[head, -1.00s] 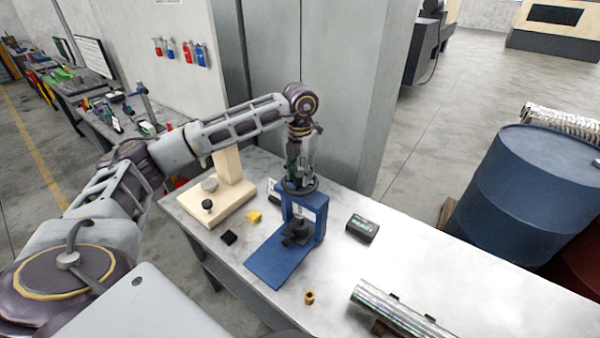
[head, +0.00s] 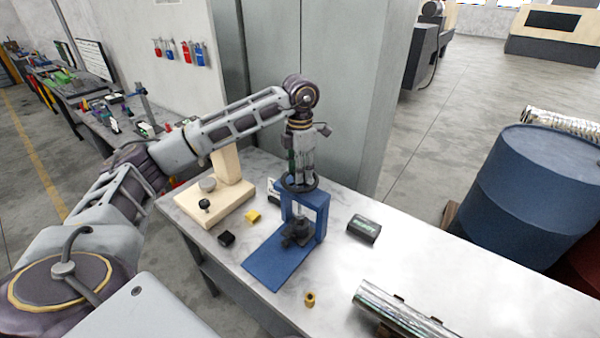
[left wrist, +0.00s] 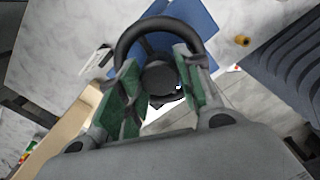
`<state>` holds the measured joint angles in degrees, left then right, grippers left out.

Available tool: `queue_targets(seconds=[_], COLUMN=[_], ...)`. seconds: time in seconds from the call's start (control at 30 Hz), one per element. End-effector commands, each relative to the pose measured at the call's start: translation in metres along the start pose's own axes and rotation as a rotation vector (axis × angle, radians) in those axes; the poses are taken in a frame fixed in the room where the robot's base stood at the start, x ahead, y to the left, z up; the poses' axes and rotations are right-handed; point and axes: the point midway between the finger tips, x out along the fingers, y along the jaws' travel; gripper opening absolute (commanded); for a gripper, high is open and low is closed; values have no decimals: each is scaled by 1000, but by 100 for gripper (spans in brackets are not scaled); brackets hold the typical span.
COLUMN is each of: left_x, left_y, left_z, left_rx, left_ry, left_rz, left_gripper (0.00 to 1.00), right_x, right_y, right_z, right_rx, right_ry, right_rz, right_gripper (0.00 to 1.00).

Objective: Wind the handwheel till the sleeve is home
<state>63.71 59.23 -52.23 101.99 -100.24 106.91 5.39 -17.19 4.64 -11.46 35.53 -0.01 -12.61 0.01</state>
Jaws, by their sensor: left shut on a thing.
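The blue press (head: 280,258) stands on the bench, with its black handwheel (head: 287,188) on top of the frame. My left gripper (head: 300,180) points down at the wheel from above. In the left wrist view its green-padded fingers (left wrist: 158,95) are shut on the middle of the handwheel (left wrist: 128,42), either side of the round hub (left wrist: 158,77). Under the crossbar a pale spindle comes down to a dark holder (head: 297,233). I cannot make out the sleeve clearly or how far in it sits. My right gripper is not in view.
A small brass piece (head: 310,299) and a shiny cylinder (head: 405,311) lie in front.

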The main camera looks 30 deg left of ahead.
Motion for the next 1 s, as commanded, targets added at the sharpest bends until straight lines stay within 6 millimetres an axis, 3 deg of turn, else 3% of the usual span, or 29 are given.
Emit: queue_targets(seconds=[1.0], left_x=[-1], left_y=[1], left_z=[1], left_rx=[806], left_ry=[-4], left_rz=[4], left_gripper=[12], right_x=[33], right_y=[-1], right_z=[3], right_rx=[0], right_ry=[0], right_rz=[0], right_gripper=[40])
